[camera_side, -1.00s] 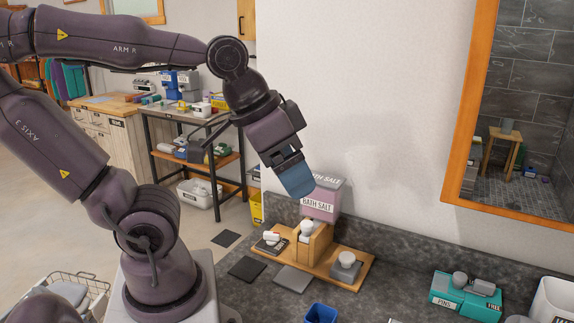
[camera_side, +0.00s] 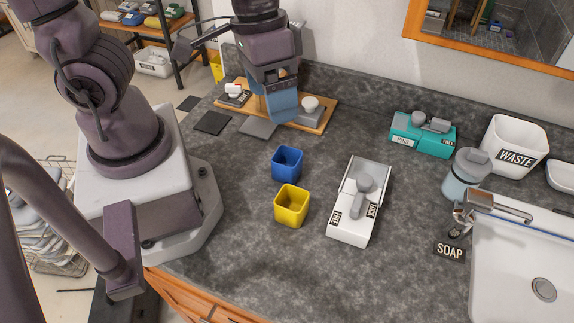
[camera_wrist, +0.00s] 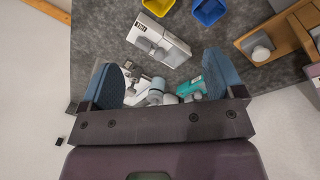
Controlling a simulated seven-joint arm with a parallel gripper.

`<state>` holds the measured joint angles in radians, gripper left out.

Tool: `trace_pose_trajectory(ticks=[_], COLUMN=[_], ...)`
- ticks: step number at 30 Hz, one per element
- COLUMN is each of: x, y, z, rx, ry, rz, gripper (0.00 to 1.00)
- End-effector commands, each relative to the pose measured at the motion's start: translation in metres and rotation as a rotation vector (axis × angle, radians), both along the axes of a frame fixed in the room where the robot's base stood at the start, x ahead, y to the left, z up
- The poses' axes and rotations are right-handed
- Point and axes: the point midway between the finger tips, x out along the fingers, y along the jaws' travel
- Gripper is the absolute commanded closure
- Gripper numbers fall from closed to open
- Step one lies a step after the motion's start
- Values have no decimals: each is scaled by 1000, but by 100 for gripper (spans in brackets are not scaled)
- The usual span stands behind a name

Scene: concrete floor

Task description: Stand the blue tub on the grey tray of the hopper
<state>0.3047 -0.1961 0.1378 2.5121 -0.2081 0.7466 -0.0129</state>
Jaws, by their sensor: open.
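The blue tub (camera_side: 287,163) stands upright and open-topped on the dark counter, just behind a yellow tub; its edge also shows at the top of the wrist view (camera_wrist: 209,11). The hopper's wooden base board (camera_side: 318,127) is at the back by the wall, and a flat grey tray (camera_side: 258,128) lies at its front edge. My gripper (camera_side: 282,108) is up in front of the hopper in the side view and hides most of it. In the wrist view my gripper's blue fingers (camera_wrist: 166,82) are wide apart with nothing between them.
The yellow tub (camera_side: 291,205) stands close in front of the blue one. A white lever box (camera_side: 358,205) is to their right. A teal box (camera_side: 423,134), a soap dispenser (camera_side: 465,175), a waste bin (camera_side: 513,147) and a sink are farther right. Dark flat squares (camera_side: 212,122) lie left of the tray.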

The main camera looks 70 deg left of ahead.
Motion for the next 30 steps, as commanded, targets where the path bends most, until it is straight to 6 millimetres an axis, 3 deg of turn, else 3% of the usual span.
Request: trace_pose_trajectory(ticks=[1, 6, 10, 13, 15, 18, 23, 30], x=[0, 2, 3, 7, 14, 27, 36, 39], y=[-8, -20, -9, 9, 25, 39, 47, 51], z=[-21, -84, -128, -153, -162, -160, -159, -174], rx=[-8, 13, 95, 176, 227, 245, 257, 260], ry=[57, 147, 144, 91, 28, -66, -131, -132], rz=[31, 217, 401, 549, 656, 767, 817, 817], gripper=[13, 13, 13, 13, 13, 13, 13, 13])
